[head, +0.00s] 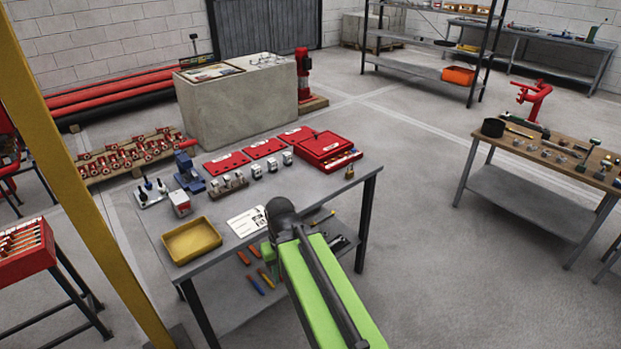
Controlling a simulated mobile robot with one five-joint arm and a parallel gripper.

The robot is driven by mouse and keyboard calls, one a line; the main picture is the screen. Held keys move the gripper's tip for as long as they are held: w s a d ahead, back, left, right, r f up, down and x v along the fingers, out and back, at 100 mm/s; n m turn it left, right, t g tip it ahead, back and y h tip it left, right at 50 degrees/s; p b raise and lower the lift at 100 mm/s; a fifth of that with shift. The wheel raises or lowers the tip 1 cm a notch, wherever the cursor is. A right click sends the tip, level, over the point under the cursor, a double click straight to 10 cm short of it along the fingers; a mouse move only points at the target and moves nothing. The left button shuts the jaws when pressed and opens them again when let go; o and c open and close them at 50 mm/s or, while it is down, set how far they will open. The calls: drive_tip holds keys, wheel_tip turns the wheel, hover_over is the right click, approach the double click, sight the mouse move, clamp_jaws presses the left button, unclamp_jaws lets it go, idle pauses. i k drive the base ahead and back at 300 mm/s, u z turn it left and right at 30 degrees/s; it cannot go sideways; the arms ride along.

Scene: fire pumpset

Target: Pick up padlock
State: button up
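A small brass-coloured padlock (350,172) stands on the grey table (325,192) near its right edge, just in front of the red case's right end. It is small in view and nothing covers it. My green arm reaches in from the bottom right over the table's front edge, and its dark rounded joint is left of and nearer than the padlock. I cannot make out my gripper's fingers; the arm's own parts hide whatever is beyond or below them. Nothing of mine touches the padlock.
An open red case (322,146), red folders (264,149), a yellow tray (192,240), a white paper (246,221) and a blue vise (188,173) share the tabletop. Tools lie on the lower shelf. Floor right of the table is clear up to a wooden-topped bench (560,160).

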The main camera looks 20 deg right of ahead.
sight(348, 175)
drive_tip(key=i, duration=1)
drive_tip(key=u, duration=0.05)
